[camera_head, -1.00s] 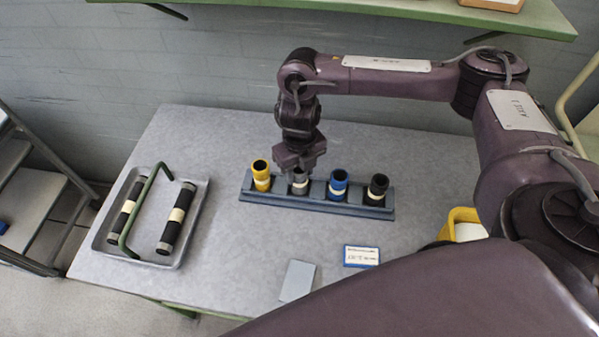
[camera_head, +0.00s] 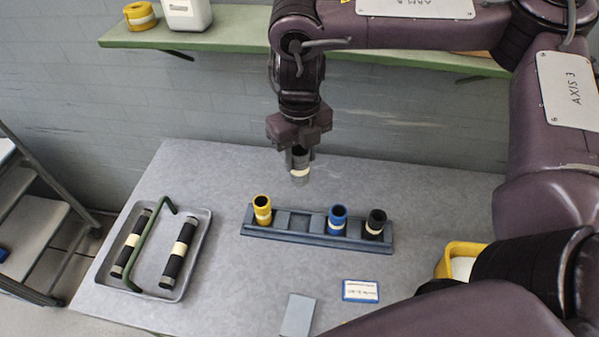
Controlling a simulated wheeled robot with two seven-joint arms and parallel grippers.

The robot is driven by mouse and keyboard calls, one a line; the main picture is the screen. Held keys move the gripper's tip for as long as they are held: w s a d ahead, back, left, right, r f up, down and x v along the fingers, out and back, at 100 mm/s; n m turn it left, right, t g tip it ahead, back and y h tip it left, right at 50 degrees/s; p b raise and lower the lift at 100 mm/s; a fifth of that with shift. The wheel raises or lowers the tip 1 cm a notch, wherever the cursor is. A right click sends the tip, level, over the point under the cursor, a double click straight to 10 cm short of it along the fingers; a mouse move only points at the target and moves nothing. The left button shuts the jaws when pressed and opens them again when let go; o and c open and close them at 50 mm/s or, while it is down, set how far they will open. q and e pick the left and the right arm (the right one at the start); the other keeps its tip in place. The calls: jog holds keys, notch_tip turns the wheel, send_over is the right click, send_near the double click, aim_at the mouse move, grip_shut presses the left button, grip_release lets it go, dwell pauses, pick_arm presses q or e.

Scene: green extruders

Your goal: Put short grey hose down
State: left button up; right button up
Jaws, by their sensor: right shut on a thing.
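The short grey hose (camera_head: 300,168), with a pale band near its lower end, hangs upright in my right gripper (camera_head: 299,146). The gripper is shut on its upper part and holds it in the air above and behind the rack. The blue-grey rack (camera_head: 270,235) on the table holds a yellow hose (camera_head: 262,209) at the left, then an empty slot (camera_head: 298,222), a blue hose (camera_head: 337,219) and a black hose (camera_head: 375,224). My left gripper is out of view.
A grey tray (camera_head: 203,225) at the left holds two black rolls with pale bands and a green bent bar (camera_head: 150,240). A blue-edged card (camera_head: 360,291), a grey plate (camera_head: 298,315) and a yellow container (camera_head: 455,258) are near the front. A green shelf (camera_head: 230,38) runs above.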

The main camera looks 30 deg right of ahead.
notch_tip(320, 180, down, 19)
jog(key=m+b, duration=0.4)
jog(key=m, duration=0.8)
jog(key=shift+r, duration=0.15)
jog(key=shift+f, duration=0.35)
jog(key=shift+f, duration=0.1)
jog(key=o, duration=1)
jog(key=shift+o, duration=0.2)
